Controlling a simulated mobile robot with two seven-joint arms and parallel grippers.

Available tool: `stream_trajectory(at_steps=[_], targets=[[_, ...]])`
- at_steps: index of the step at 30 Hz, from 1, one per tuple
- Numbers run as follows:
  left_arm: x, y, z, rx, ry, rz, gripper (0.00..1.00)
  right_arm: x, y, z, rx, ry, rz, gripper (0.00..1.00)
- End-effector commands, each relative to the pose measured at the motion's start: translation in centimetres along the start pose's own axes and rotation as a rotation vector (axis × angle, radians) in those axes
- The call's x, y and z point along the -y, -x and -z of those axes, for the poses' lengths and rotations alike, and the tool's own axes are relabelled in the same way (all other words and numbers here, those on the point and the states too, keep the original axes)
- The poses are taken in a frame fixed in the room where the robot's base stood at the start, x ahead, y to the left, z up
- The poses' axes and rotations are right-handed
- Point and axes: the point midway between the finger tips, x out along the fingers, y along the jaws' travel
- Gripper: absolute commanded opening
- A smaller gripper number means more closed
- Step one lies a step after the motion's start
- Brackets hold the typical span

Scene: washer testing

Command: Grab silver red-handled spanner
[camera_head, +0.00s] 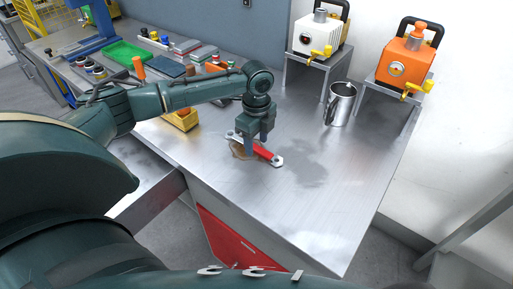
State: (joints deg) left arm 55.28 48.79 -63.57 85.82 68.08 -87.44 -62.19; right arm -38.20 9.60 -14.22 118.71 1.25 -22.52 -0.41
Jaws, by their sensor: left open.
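The silver spanner with a red handle (266,153) lies on the metal worktable (318,212), near its front left edge. Its silver ends show at the upper left and lower right of the red part. My left gripper (259,147) points down right over the spanner, with its fingers on either side of the handle. The fingers are open. Whether they touch the spanner I cannot tell. A brownish patch shows on the table beside the fingers. My right gripper is not in view.
A metal jug (340,104) stands at the back right. A white machine (319,36) and an orange machine (405,62) sit on raised metal stands. A yellow bin (181,119) and a green tray (124,53) are to the left. The table's right front is clear.

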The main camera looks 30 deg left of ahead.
Motion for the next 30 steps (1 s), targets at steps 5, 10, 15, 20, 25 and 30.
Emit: stream_trajectory(at_steps=[5,10,15,20,25,30], targets=[[0.00,-1.16,0.00,0.000,0.000,0.001,0.47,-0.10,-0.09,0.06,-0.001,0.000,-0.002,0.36],[0.00,-1.16,0.00,0.000,-0.001,0.001,0.47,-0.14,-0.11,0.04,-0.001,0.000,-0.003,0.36],[0.00,-1.14,0.00,0.000,-0.001,0.001,0.34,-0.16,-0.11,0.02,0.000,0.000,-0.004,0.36],[-0.01,-1.13,-0.01,0.000,-0.001,0.001,0.21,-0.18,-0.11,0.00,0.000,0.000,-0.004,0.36],[-0.01,-1.12,-0.01,0.000,-0.001,0.001,0.07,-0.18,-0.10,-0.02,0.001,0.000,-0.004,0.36],[0.02,-1.08,-0.02,0.000,0.000,0.001,0.00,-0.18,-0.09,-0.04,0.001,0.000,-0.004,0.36]])
